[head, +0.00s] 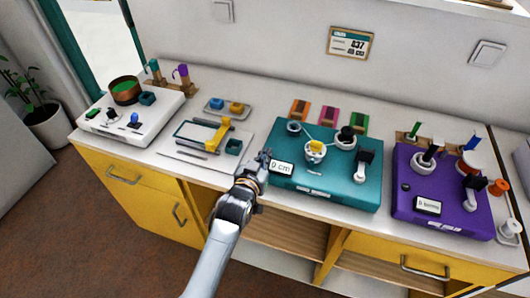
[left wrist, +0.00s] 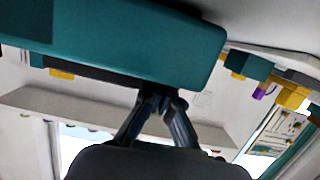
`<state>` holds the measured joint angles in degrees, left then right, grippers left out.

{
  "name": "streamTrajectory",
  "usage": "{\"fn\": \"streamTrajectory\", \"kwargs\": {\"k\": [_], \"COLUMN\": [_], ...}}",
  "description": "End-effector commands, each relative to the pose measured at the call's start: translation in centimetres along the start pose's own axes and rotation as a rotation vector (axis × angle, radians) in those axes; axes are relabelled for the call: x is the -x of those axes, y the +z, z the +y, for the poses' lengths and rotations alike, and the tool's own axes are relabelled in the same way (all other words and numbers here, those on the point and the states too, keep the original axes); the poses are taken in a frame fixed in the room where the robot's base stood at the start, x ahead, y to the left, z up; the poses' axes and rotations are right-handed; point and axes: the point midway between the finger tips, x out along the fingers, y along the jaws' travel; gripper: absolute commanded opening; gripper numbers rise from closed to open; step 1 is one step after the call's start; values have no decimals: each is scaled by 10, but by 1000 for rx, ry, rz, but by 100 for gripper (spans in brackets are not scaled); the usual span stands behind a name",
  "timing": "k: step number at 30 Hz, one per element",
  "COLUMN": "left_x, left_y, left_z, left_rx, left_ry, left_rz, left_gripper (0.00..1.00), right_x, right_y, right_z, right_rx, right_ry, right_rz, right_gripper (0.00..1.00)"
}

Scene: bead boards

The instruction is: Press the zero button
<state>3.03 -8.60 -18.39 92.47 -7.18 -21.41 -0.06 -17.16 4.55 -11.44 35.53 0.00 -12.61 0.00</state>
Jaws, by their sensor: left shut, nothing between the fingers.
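The teal board (head: 325,188) lies on the counter, with a small display reading "0 cm" (head: 281,168) at its front left corner. I cannot pick out a zero button for certain; my gripper covers part of the board's left edge. My left gripper (head: 265,157) is shut and empty, just left of that display, at the board's left edge. In the left wrist view its fingertips (left wrist: 162,97) are together, close to the teal board's edge (left wrist: 190,55). I cannot tell whether they touch it. My right gripper is not in view.
The teal board carries a yellow piece (head: 316,146) in a white cup, a black knob (head: 347,132) and a black-topped lever (head: 362,165). A purple board (head: 450,215) stands right, a white board (head: 150,125) left. A tray (head: 228,112) holds blue and yellow blocks.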

Motion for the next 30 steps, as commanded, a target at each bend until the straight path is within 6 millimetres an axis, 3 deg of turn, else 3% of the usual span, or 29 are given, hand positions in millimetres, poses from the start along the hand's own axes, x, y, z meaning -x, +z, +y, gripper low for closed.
{"fn": "streamTrajectory", "kwargs": {"k": [1,6,19,30], "left_x": [1,13,72,82], "left_y": [12,14,4,0], "left_z": [0,0,0,0], "left_rx": [0,0,-1,-1], "left_ry": [1,1,0,0], "left_rz": [-26,-28,-8,0], "left_gripper": [0,0,0,0], "right_x": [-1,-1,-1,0], "right_y": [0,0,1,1], "right_z": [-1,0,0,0], "right_rx": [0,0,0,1], "right_ry": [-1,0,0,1], "right_rz": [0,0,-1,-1], "right_gripper": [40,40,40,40]}}
